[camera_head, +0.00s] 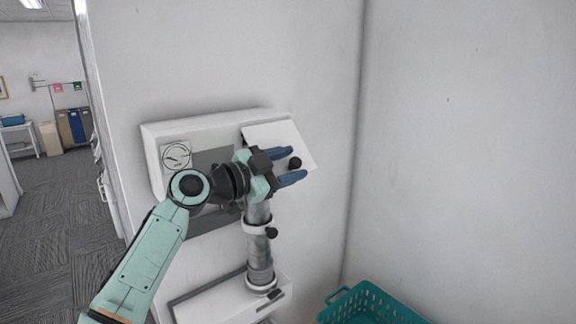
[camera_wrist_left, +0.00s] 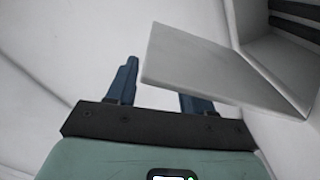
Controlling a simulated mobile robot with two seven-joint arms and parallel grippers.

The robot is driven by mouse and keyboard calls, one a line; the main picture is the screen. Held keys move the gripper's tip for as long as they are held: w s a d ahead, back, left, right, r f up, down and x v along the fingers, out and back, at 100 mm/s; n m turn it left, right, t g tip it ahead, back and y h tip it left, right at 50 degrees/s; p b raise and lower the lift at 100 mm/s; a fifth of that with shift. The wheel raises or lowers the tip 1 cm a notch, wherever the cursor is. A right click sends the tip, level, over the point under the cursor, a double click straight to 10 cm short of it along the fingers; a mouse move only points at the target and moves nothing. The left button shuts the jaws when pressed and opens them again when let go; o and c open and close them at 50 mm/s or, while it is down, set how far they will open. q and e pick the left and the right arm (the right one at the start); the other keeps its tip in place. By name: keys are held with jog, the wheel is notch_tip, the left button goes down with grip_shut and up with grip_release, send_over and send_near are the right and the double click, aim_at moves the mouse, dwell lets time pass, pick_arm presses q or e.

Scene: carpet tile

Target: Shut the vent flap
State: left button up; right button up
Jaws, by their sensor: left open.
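In the left wrist view the flap (camera_wrist_left: 205,68) juts out above and in front of the right finger, beside a dark slotted opening (camera_wrist_left: 295,25). I cannot tell whether a finger touches it. My right gripper is not in view.
A grey pipe (camera_head: 260,245) with a clamp runs below my gripper to a lower white box (camera_head: 225,302). A teal basket (camera_head: 370,303) stands at the bottom, near the wall corner. The right wall is bare. An office floor (camera_head: 50,245) shows through the doorway at left.

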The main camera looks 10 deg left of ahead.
pick_arm(q)
jog(key=shift+s+a+f, duration=0.15)
jog(key=shift+s+a, duration=0.1)
jog(key=shift+a, duration=0.1)
jog(key=b+v, duration=0.5)
jog(key=v, duration=0.7)
jog(key=shift+s+r, duration=0.2)
jog(key=shift+s, duration=0.05)
pick_arm(e)
jog(key=s+f, duration=0.4)
jog(key=f, duration=0.2)
jog(key=shift+f+g, duration=0.2)
jog(key=shift+g, duration=0.1)
